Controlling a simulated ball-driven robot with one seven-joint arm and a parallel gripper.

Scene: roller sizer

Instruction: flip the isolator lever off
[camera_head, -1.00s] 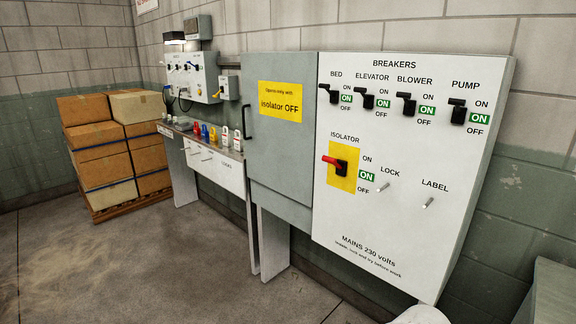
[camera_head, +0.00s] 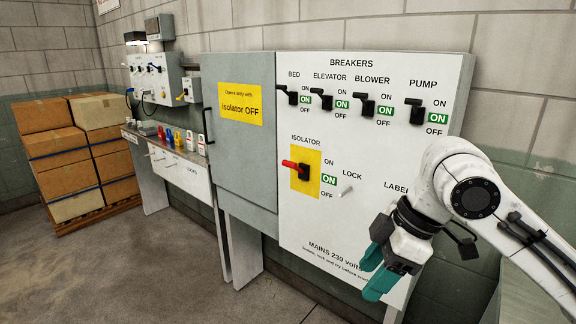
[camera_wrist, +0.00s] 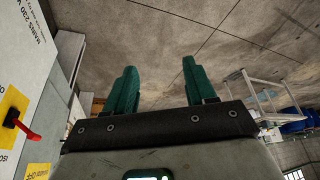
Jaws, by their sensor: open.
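The isolator lever (camera_head: 297,168) has a red handle on a black hub over a yellow plate (camera_head: 312,188), on the white breaker panel (camera_head: 365,245). Its handle points left and slightly up, and a green ON window (camera_head: 329,180) shows beside it. In the wrist view the red lever (camera_wrist: 27,130) is at the left edge. My gripper (camera_head: 374,270) is at the lower right of the panel, right of and below the lever and apart from it. Its two green fingers (camera_wrist: 160,88) are spread and empty in the wrist view.
Breaker levers (camera_head: 361,105) line the panel's top, each by a green ON window. A lock peg (camera_head: 345,191) sticks out right of the isolator. A grey cabinet (camera_head: 240,150) adjoins on the left, beside a bench with padlocks (camera_head: 190,140). Boxes (camera_head: 75,155) stand far left. The floor ahead is clear.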

